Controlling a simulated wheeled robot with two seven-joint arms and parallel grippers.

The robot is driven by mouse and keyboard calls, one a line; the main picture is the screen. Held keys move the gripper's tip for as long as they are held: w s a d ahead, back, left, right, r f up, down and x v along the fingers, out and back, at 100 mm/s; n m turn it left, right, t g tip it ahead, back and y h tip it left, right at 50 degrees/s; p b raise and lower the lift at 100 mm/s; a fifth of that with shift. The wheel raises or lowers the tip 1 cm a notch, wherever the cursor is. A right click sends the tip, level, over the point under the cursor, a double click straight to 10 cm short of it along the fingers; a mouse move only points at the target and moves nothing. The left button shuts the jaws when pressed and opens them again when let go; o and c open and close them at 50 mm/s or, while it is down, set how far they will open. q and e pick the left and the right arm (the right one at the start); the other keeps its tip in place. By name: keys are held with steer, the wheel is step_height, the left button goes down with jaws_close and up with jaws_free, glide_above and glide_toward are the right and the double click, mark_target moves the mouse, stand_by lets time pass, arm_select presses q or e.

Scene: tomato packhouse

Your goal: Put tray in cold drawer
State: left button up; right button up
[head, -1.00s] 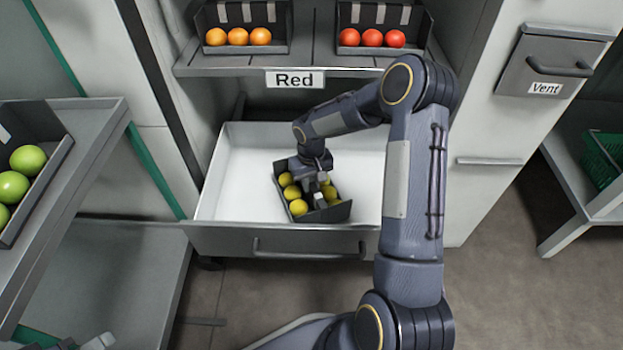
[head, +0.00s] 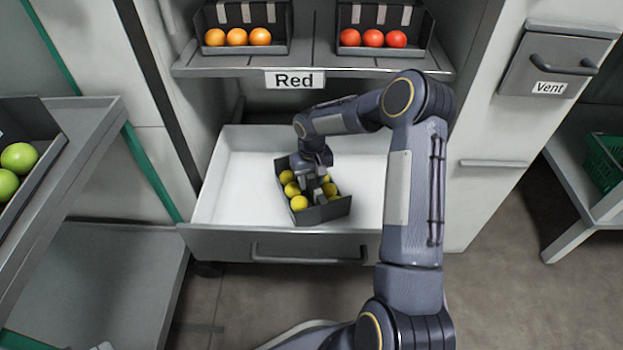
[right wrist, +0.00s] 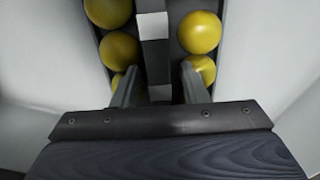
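My right gripper (head: 316,188) reaches down into the tray from above. In the right wrist view its two fingers (right wrist: 160,85) stand on either side of the tray's grey middle bar (right wrist: 153,45), with narrow gaps showing, so it looks open around the bar. Yellow tomatoes (right wrist: 199,33) lie on both sides. Only a pale sliver, perhaps my left gripper (head: 104,346), shows at the bottom left edge.
Above the drawer, a shelf labelled Red (head: 294,80) bears trays of orange (head: 237,36) and red tomatoes (head: 373,38). A rack with green tomatoes (head: 19,157) stands left. The Vent box (head: 553,67) is at right. White drawer floor is free on both sides of the tray.

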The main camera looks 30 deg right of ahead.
steer(key=shift+r, duration=0.1)
steer(key=s+a+r+t+p, duration=0.1)
steer(key=s+r+p, duration=0.1)
steer(key=r, duration=0.8)
steer(key=s+a+r+p, duration=0.1)
steer(key=s+r+p, duration=0.2)
steer(key=r, duration=0.7)
steer(key=s+a+r+t+y, duration=0.1)
steer(key=s+a+r, duration=0.25)
steer(key=s, duration=0.45)
steer(key=s+a+r+t+y, duration=0.1)
steer(key=s+a+r+t, duration=0.1)
steer(key=s+r, duration=0.5)
steer(key=s+a+f+t+y, duration=0.1)
steer(key=s+a+f, duration=0.2)
steer(key=s, duration=0.7)
steer(key=shift+a+f+t+y, duration=0.3)
steer(key=shift+a+f+y, duration=0.1)
steer(key=shift+a, duration=0.25)
